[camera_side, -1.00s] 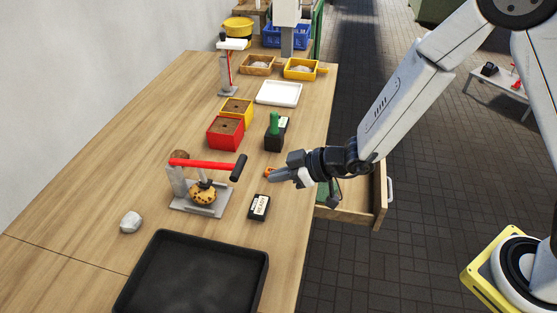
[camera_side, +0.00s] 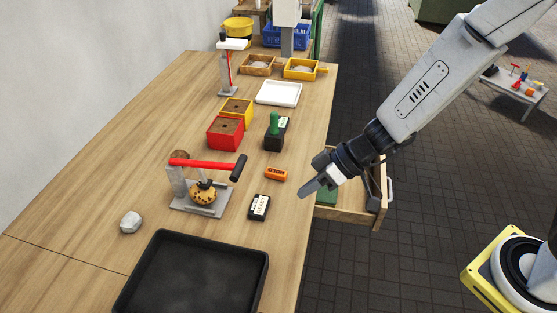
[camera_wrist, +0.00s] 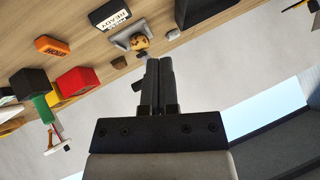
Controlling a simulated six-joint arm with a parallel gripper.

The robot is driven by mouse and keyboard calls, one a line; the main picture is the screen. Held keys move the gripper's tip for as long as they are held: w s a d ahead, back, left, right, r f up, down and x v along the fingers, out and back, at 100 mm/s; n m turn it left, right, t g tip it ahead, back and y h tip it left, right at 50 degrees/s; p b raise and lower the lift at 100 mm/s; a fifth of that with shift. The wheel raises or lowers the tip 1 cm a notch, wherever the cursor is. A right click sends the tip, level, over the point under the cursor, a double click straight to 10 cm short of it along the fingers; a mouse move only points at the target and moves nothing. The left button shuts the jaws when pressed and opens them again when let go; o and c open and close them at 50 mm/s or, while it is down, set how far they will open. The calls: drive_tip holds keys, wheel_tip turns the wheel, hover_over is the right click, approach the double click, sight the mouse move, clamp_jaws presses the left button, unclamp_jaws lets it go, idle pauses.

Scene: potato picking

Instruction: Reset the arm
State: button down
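My gripper (camera_side: 308,190) is at the right edge of the wooden table in the side view, to the right of the orange block and raised clear of it. In the wrist view my gripper (camera_wrist: 159,62) has its two fingers side by side and touching, with nothing between them. The orange block (camera_side: 276,174) lies on the table, apart from my gripper; it also shows in the wrist view (camera_wrist: 53,46).
A red-handled press (camera_side: 205,165) holds a potato (camera_side: 203,195). Near it are a black READY block (camera_side: 259,207), a green-handled stamp (camera_side: 274,128), red (camera_side: 225,133) and yellow (camera_side: 237,110) boxes, a black tray (camera_side: 262,262) and a rock (camera_side: 130,222). An open drawer (camera_side: 345,215) juts out below my gripper.

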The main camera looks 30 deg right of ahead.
drive_tip(key=s+d+r+m+h, duration=0.1)
drive_tip(key=s+d+m+h, duration=0.1)
drive_tip(key=d, duration=0.4)
drive_tip(key=s+d+r+m+h, duration=0.1)
drive_tip(key=s+d+m+h, duration=0.1)
drive_tip(key=d, duration=0.4)
drive_tip(key=s+d+r+m+g+h, duration=0.1)
drive_tip(key=s+d+m+h, duration=0.2)
drive_tip(key=d, duration=0.3)
drive_tip(key=shift+s+d+h, duration=0.2)
drive_tip(key=shift+s+h, duration=0.3)
drive_tip(key=shift+h, duration=0.3)
drive_tip(key=shift+w, duration=0.1)
drive_tip(key=w+a+r+n+g, duration=0.1)
drive_tip(key=w+a+r, duration=0.1)
drive_tip(key=w+a, duration=0.5)
drive_tip(key=w+a+r, duration=0.3)
drive_tip(key=w+a, duration=0.1)
drive_tip(key=w, duration=0.4)
drive_tip(key=w+a+r+n, duration=0.1)
drive_tip(key=w+a, duration=0.2)
drive_tip(key=a, duration=0.5)
drive_tip(key=w+a+r+g, duration=0.1)
drive_tip(key=w+a+r, duration=0.1)
drive_tip(key=a, duration=0.6)
drive_tip(key=shift+w+n+g, duration=0.3)
drive_tip(key=shift+w+n, duration=0.1)
drive_tip(key=shift+w, duration=0.4)
drive_tip(key=shift+f, duration=0.15)
